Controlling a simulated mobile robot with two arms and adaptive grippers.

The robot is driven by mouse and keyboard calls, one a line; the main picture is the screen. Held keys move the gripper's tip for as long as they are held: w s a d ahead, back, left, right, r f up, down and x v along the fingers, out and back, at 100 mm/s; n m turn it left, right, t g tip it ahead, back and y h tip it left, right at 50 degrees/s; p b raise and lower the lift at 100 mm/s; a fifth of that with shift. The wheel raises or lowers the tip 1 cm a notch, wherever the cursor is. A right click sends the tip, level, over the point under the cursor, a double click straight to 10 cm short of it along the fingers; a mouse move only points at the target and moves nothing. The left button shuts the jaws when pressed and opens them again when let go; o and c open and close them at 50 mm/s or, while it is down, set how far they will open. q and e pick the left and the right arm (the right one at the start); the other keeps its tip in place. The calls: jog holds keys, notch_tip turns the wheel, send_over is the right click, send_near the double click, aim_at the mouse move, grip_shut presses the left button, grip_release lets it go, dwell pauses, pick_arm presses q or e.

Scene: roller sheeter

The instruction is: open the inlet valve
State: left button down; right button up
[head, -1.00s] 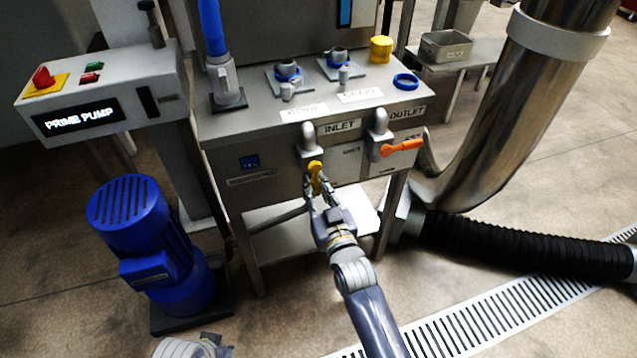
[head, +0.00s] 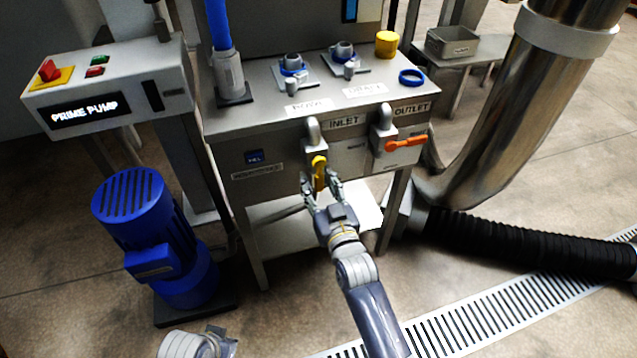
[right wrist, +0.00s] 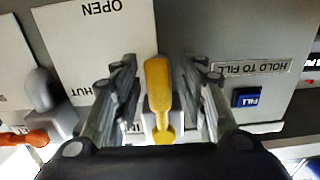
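The inlet valve's yellow handle (head: 319,173) hangs down on the front panel, below the INLET label (head: 342,123). In the right wrist view the yellow handle (right wrist: 158,90) stands upright between the fingers, its pivot end at the bottom. My right gripper (head: 321,184) is open, with one finger on each side of the handle and visible gaps; it also shows in the right wrist view (right wrist: 158,100). A plate with OPEN (right wrist: 100,8) and partly hidden SHUT lettering shows upside down there. A grey part of my left arm shows at the bottom left of the head view; its fingers cannot be made out.
The outlet valve's orange handle (head: 405,143) points sideways, right of the inlet valve. A blue FILL button (right wrist: 247,97) lies to the right in the right wrist view. A blue motor (head: 150,235) stands on the left, and a black hose (head: 510,242) on the right.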

jog(key=v, duration=1.2)
